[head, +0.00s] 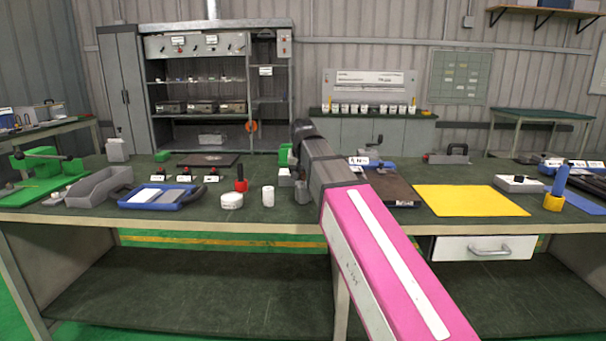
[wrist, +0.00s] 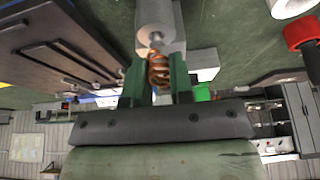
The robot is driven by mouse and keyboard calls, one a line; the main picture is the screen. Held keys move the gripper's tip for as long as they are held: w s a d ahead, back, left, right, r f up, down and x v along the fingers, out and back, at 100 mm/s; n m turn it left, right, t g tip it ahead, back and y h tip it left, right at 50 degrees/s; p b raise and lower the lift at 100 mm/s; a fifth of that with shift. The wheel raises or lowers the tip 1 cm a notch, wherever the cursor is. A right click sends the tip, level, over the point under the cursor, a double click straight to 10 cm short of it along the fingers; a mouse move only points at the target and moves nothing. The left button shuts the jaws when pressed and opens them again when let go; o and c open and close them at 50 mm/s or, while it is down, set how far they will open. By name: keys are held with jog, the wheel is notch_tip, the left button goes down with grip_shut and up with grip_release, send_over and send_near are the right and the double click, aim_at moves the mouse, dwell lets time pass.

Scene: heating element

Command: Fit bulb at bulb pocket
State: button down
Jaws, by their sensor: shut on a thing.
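In the wrist view my gripper (wrist: 157,88) has its two green fingers closed on either side of a copper-coloured coil (wrist: 159,70). I cannot tell for sure whether this coil is the bulb. I cannot make out the bulb pocket.
On the bench (head: 260,218), left of my arm, are a white cylinder (head: 268,195), a round white container (head: 232,201), a red-topped tool (head: 241,181) and a blue tray (head: 160,196). To the right are a dark brown board (head: 392,189) and a yellow mat (head: 470,201).

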jog(key=shift+f, duration=0.5)
jog(key=c, duration=0.9)
grip_release()
jog(key=v, duration=1)
jog(key=shift+s+r, duration=0.15)
jog(key=shift+r, duration=0.25)
